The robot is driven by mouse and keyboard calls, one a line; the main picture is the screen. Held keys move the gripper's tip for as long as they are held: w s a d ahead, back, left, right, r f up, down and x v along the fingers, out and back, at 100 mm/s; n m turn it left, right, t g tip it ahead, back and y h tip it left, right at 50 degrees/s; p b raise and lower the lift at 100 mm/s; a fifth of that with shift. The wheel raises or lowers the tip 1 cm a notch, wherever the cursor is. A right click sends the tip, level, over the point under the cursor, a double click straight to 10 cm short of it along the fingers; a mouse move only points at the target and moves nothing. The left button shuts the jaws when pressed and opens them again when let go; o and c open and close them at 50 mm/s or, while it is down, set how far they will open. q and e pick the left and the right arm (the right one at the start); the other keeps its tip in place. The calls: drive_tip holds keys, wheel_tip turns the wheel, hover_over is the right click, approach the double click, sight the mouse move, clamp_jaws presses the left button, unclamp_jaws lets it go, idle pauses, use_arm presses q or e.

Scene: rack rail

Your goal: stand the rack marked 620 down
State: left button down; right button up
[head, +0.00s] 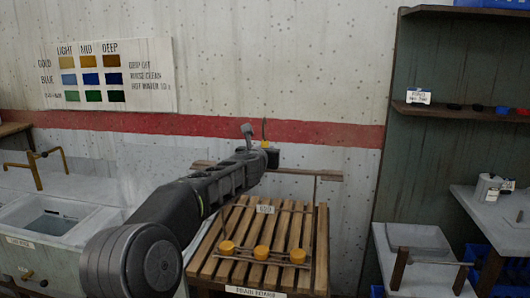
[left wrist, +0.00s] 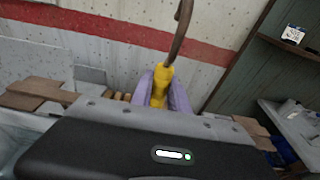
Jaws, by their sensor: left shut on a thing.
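A thin brown wire rack with a white label (head: 265,209) and three yellow knobs (head: 261,252) shows over the slatted wooden draining board (head: 285,283). The label is small but seems to read 620. My left gripper (head: 270,150) is above and behind the label, shut on a yellow grip. In the left wrist view the yellow grip (left wrist: 161,82) is between the pale fingers, and a brown bent rod (left wrist: 181,25) rises from it. How the grip joins the rack is hidden by my arm. I cannot tell whether the rack touches the slats. My right gripper is out of view.
A grey sink (head: 55,218) with a brass tap (head: 38,167) stands at the left. A wooden rail (head: 310,173) runs behind the board. At the right are a dark shelf unit (head: 450,112) and a grey side table (head: 420,238).

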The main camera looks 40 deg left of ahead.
use_arm(q)
drive_tip(key=shift+f+b, duration=0.3)
drive_tip(key=shift+b, duration=0.1)
drive_tip(key=c, duration=1.5)
unclamp_jaws()
drive_tip(key=o, duration=0.4)
drive_tip(key=shift+f, duration=0.15)
drive_tip(key=o, duration=1.1)
drive_tip(key=shift+s+d, duration=0.1)
drive_tip(key=shift+s, duration=0.05)
drive_tip(key=f+b+v, duration=0.2)
drive_tip(key=b+v, duration=0.1)
drive_tip(key=v, duration=0.8)
drive_tip(key=shift+s, duration=0.3)
